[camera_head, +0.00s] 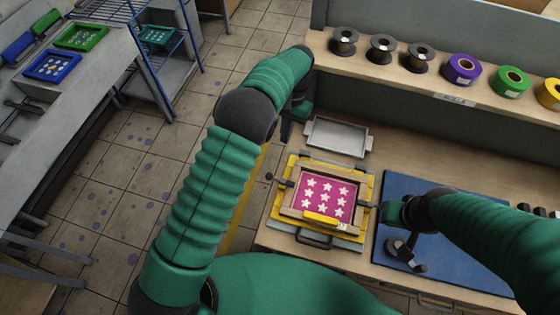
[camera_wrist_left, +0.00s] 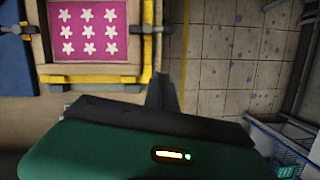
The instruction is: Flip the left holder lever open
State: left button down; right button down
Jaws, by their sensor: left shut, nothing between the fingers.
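The printing frame (camera_head: 296,216) is a wooden frame with a magenta, white-starred screen, clamped on a yellow base. The left holder lever (camera_head: 283,182) is a dark bar with a round knob at the frame's left edge. It shows at the right of the frame in the left wrist view (camera_wrist_left: 150,29). My left gripper (camera_head: 286,132) is shut and empty beyond the frame's far left corner, apart from the lever; its dark fingers (camera_wrist_left: 163,92) point toward the yellow edge. My right gripper (camera_head: 388,212) is beside the frame's right side; its fingers are unclear.
A grey tray (camera_head: 338,137) lies behind the frame. A blue mat (camera_head: 400,185) covers the table on the right, with a dark tool (camera_head: 407,256) on it. Spools (camera_head: 462,69) line the shelf above. Open tiled floor lies left of the table.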

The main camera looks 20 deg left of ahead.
aim_at(280, 180)
pick_arm(q)
jog(key=shift+a, duration=0.15)
jog(key=p+x, duration=0.3)
jog(key=x, duration=0.7)
jog(key=shift+p, duration=0.3)
jog(key=s, duration=0.1)
jog(key=s+p, duration=0.1)
jog(key=s+a+p, duration=0.1)
jog(key=shift+s+r, duration=0.35)
jog(key=shift+s, duration=0.05)
jog(key=shift+w, duration=0.1)
